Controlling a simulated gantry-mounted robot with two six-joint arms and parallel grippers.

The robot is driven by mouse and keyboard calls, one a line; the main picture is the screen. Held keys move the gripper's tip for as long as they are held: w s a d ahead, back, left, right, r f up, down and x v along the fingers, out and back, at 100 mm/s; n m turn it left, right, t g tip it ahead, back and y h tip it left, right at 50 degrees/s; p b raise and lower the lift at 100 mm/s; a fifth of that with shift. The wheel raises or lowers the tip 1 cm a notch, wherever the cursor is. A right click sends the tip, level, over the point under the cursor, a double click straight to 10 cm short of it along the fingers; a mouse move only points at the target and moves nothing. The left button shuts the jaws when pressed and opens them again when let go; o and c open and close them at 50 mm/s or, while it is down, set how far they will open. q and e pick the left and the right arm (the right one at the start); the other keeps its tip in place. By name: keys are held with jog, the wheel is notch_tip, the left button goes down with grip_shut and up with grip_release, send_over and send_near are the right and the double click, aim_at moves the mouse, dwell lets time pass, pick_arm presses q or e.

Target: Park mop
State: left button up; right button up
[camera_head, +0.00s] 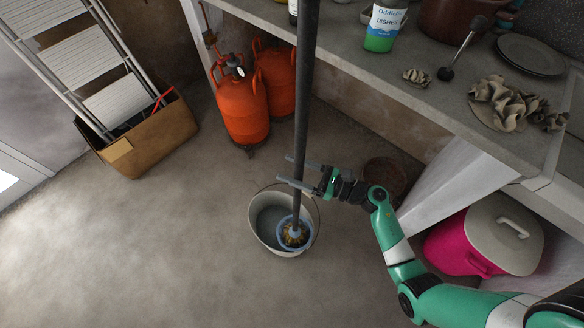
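The mop has a long dark pole (304,90) that runs down from the top edge, nearly upright. Its yellowish head (295,235) sits in a blue ring at the right side of a pale bucket (267,222) on the floor. My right gripper (289,170) comes in from the right, just above the bucket's rim. Its two grey fingers are apart and cross the pole's line. I cannot tell whether they press on the pole or only stand around or beside it. My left gripper is not in view.
Orange gas bottles (243,108) stand behind the bucket under the grey counter (350,55). A cardboard box (150,138) and a ladder (78,60) stand at the left. A pink bin with a pale lid (455,245) is at the right. The floor at left and front is clear.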

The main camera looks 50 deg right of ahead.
jog(key=p+v, duration=0.1)
jog(key=v, duration=1)
jog(key=shift+s+p, duration=0.3)
jog(key=shift+d, duration=0.1)
